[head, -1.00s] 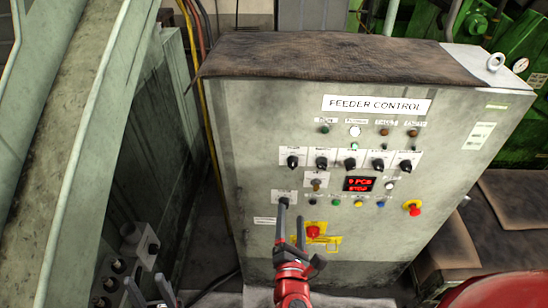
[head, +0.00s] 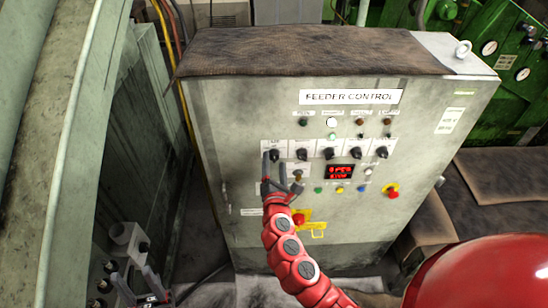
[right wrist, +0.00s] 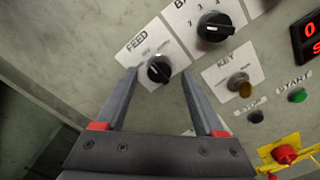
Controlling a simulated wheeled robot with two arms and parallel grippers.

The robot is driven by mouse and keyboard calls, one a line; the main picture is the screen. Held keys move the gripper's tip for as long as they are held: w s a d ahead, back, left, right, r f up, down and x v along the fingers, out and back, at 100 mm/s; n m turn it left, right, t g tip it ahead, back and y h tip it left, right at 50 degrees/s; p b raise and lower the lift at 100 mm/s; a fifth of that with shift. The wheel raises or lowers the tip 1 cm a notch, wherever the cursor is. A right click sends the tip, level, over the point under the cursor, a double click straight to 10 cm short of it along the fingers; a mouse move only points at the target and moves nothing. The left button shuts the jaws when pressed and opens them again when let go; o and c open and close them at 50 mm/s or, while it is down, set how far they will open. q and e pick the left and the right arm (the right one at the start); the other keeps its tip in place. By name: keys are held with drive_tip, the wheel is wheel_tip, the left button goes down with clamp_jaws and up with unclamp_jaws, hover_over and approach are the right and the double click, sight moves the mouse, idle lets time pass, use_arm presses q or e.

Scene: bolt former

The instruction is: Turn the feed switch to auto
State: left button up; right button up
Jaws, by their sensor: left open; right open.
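The feed switch (right wrist: 159,70) is a round black knob on a white plate marked FEED in the right wrist view. In the head view the feed switch (head: 275,155) is the leftmost knob of the upper row. My right gripper (head: 275,160) is open in front of it, its fingertips near the knob's sides. In the right wrist view the right gripper's fingers (right wrist: 158,77) straddle the knob; whether they touch it I cannot tell. My left gripper (head: 138,286) is open at the lower left, away from the panel.
The grey feeder control cabinet (head: 400,110) carries a row of similar knobs, such as the one beside feed (right wrist: 215,25). Below are a key switch (right wrist: 239,85), a red display (head: 340,172), several push buttons and a red emergency stop (head: 392,191). Grey machinery stands at left.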

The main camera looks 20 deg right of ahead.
drive_tip(key=shift+w+d+r, duration=0.1)
drive_tip(key=shift+w+d, duration=0.1)
drive_tip(key=shift+w, duration=0.4)
clamp_jaws()
